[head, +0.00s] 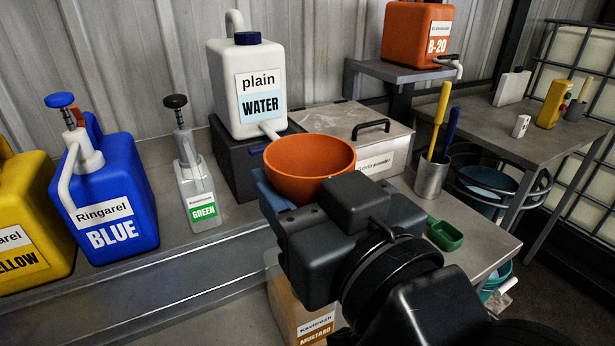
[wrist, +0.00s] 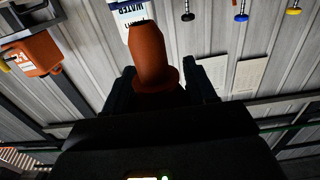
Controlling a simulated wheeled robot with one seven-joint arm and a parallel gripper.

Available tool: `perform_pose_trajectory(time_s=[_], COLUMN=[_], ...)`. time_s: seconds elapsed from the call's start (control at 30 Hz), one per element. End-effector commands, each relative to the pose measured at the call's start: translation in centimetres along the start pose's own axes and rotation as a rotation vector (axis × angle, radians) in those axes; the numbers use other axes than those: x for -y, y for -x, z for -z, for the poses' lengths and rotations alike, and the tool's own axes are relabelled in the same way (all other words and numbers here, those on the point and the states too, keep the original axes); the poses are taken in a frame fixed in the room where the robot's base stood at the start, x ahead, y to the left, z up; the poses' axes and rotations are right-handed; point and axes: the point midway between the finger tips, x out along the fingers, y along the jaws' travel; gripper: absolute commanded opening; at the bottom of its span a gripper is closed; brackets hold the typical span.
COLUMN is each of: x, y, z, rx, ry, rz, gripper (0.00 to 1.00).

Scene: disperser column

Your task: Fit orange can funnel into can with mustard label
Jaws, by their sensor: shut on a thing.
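The orange can funnel (head: 309,172) is held by my gripper (head: 292,198), with its wide bowl facing up in the head view. In the wrist view my gripper (wrist: 160,84) has one finger on each side of the orange funnel (wrist: 150,58), and its narrower part points away from the gripper. The can with the mustard label (head: 303,318) stands low, below the gripper in the head view. Its top is hidden behind my gripper and arm, so I cannot see its opening. The funnel appears above the can and apart from it.
A white plain water container (head: 247,90) stands on a dark box behind the funnel, its spout close to the bowl. A grey powder box (head: 355,125), a metal cup with tools (head: 431,178) and a green scoop (head: 445,236) are on the right. Blue (head: 110,205) and green (head: 200,190) dispensers stand left.

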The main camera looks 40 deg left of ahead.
Motion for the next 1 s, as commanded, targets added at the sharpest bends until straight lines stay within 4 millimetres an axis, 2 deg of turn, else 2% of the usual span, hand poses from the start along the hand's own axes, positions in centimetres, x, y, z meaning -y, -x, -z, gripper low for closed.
perform_pose_trajectory(time_s=[0.6,1.0], x=[-0.1,-0.1], y=[0.0,0.0], z=[-4.3,-4.5], rx=[0.001,0.0], ry=[-0.001,0.0], rz=[-0.001,-0.001], gripper=[0.25,0.25])
